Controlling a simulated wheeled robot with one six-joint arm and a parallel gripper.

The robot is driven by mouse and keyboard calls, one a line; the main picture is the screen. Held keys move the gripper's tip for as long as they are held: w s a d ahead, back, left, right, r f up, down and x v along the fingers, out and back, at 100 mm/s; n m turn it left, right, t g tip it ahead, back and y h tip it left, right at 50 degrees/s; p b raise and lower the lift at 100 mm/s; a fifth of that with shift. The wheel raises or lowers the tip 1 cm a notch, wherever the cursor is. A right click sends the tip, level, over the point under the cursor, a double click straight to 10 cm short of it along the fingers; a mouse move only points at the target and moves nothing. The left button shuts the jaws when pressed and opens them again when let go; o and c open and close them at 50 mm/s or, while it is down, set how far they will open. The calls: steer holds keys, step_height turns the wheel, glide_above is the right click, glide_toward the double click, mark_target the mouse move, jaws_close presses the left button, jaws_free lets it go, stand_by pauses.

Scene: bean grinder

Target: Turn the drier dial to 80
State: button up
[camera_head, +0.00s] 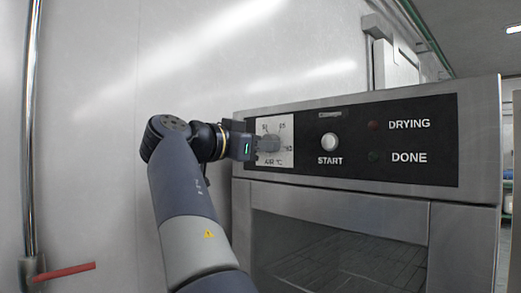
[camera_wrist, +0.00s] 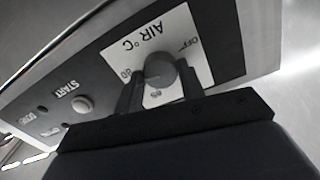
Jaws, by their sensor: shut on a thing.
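The drier's dial (camera_wrist: 160,71) is a round dark grey knob on a white plate marked AIR °C (camera_wrist: 145,38). The plate shows OFF at one side and several numbers around the knob. My gripper (camera_wrist: 161,84) is shut on the dial, with one finger on each side of it. In the head view my gripper (camera_head: 266,145) reaches the plate from the left and covers part of it and most of the knob. The 80 mark (camera_head: 289,148) appears at the plate's right edge there. I cannot tell which mark the dial points to.
The drier (camera_head: 340,205) has a black panel with a round START button (camera_head: 330,142), a red DRYING lamp (camera_head: 374,125) and a dark green DONE lamp (camera_head: 374,156). Its glass door is below. A metal pipe with a red lever (camera_head: 66,271) stands at the left wall.

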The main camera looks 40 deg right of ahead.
steer(key=shift+f+m, duration=0.15)
steer(key=shift+m, duration=0.45)
steer(key=o, duration=1)
steer(key=a, duration=1)
steer(key=shift+s+a, duration=0.4)
steer(key=shift+d, duration=0.1)
steer(key=d, duration=1)
steer(key=shift+w+d, duration=0.3)
steer(key=shift+w, duration=0.15)
